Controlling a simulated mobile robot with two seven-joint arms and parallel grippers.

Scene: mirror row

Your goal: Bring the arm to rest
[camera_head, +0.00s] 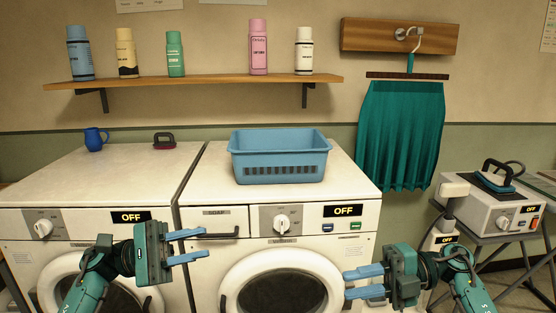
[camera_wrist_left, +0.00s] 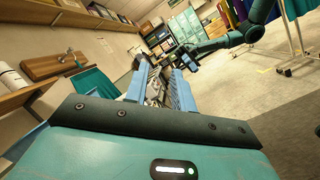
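My left gripper (camera_head: 203,244) is in front of the washing machines, with its fingers pointing right. Its two blue fingers are apart with nothing between them in the head view. In the left wrist view the fingers (camera_wrist_left: 160,88) also stand apart, with the room behind them. My right gripper (camera_head: 347,284) is in front of the right washer's door, fingers pointing left. Its fingers are apart and empty. Neither gripper touches anything that I can see.
Two white washers (camera_head: 80,190) stand close ahead. A blue basket (camera_head: 280,177), a blue mug (camera_head: 95,139) and a dark red-based brush (camera_head: 164,142) are on top. A bottle shelf (camera_head: 210,80) and hanging teal skirt (camera_head: 400,135) are behind. A steam station (camera_head: 490,207) stands right.

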